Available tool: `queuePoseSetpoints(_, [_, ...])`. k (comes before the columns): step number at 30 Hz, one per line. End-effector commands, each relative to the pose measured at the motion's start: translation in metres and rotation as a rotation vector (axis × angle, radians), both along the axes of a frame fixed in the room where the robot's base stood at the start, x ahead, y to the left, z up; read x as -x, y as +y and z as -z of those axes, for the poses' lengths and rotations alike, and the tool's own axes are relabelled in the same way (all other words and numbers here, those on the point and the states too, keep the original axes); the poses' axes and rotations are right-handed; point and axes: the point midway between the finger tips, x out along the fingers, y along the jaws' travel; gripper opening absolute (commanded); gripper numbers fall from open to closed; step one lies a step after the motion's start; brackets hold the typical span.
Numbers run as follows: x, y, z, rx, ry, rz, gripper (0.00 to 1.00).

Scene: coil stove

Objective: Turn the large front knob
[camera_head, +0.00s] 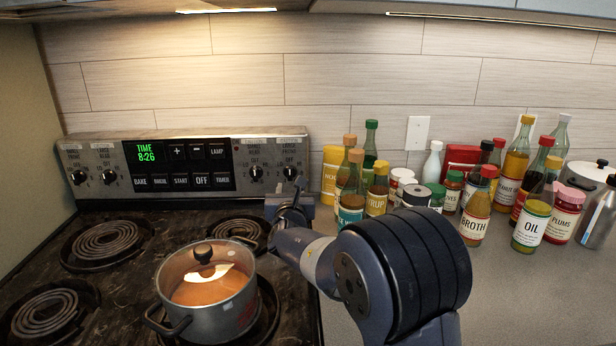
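The stove's back panel carries black knobs: a pair at the left end, a left outer knob (79,177) and a left inner knob (108,177), and a pair at the right end, a right inner knob (255,173) and a right outer knob (290,172). The labels above them are too small to read surely; the rightmost seems to say large front. My gripper (287,201) is just below and in front of the right outer knob. It is dark, partly hidden by my own wrist, and its fingers cannot be told apart. Whether it touches the knob is unclear.
A lidded steel pot (207,292) stands on the front right coil, left of my arm. A rear right coil (238,232) lies behind it; the left coils are bare. Bottles and jars, including a broth bottle (475,215), crowd the counter (520,285) at right. The counter's front is clear.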

Motion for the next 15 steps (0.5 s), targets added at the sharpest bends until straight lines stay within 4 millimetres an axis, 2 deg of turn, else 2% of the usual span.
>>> queuePoseSetpoints(5, [-0.015,0.000,-0.002,0.000,0.000,0.000,0.35])
queuePoseSetpoints(15, [-0.071,0.000,-0.003,0.000,0.000,0.001,0.35])
